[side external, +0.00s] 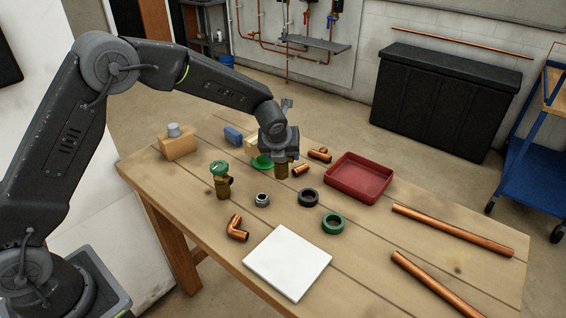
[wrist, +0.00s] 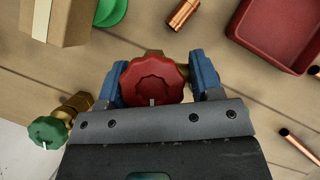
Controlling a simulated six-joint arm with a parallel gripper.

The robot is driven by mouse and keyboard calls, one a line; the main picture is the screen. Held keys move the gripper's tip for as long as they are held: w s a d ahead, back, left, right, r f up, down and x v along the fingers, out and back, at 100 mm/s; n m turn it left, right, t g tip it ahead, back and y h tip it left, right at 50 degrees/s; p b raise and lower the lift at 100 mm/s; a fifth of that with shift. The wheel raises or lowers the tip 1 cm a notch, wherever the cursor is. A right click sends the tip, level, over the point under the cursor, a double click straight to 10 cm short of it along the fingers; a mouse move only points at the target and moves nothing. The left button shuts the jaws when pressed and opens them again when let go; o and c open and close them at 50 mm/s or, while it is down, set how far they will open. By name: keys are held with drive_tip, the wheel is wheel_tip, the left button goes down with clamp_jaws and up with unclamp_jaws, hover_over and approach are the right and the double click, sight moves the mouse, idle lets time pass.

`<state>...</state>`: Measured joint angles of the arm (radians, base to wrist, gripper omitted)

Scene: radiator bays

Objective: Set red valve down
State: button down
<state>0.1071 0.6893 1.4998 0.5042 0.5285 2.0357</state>
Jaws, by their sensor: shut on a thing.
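My gripper (wrist: 162,85) is shut on the red valve, with one blue jaw on each side of its red handwheel (wrist: 155,80). In the side view my gripper (side external: 282,153) points down over the middle of the table. The valve's brass body (side external: 281,171) shows below the jaws, while its red wheel is hidden there. The valve looks upright. I cannot tell whether its base touches the wood. A similar valve with a green handwheel (side external: 219,168) stands apart to the left; it also shows in the wrist view (wrist: 47,131).
Close around are a green disc (side external: 261,163), copper fittings (side external: 301,170), a black ring (side external: 308,197) and a red tray (side external: 331,179). In front lie a green ring (side external: 332,224), a copper elbow (side external: 237,228) and a white plate (side external: 287,263). Copper pipes (side external: 452,232) lie at right.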

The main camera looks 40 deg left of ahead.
drive_tip(key=shift+f, duration=1.55)
drive_tip(key=shift+f, duration=0.15)
drive_tip(key=shift+c, duration=1.4)
unclamp_jaws()
drive_tip(key=s+r+n, duration=0.7)
drive_tip(key=s+r, duration=0.5)
drive_tip(key=r, duration=0.5)
drive_tip(key=s+r+n+h, duration=0.1)
drive_tip(key=s+r+n, duration=0.1)
drive_tip(key=s+n, duration=0.9)
drive_tip(key=s+a+r+n+h, duration=0.1)
drive_tip(key=s+n, duration=1)
drive_tip(key=s, duration=0.2)
drive_tip(key=shift+r, duration=0.35)
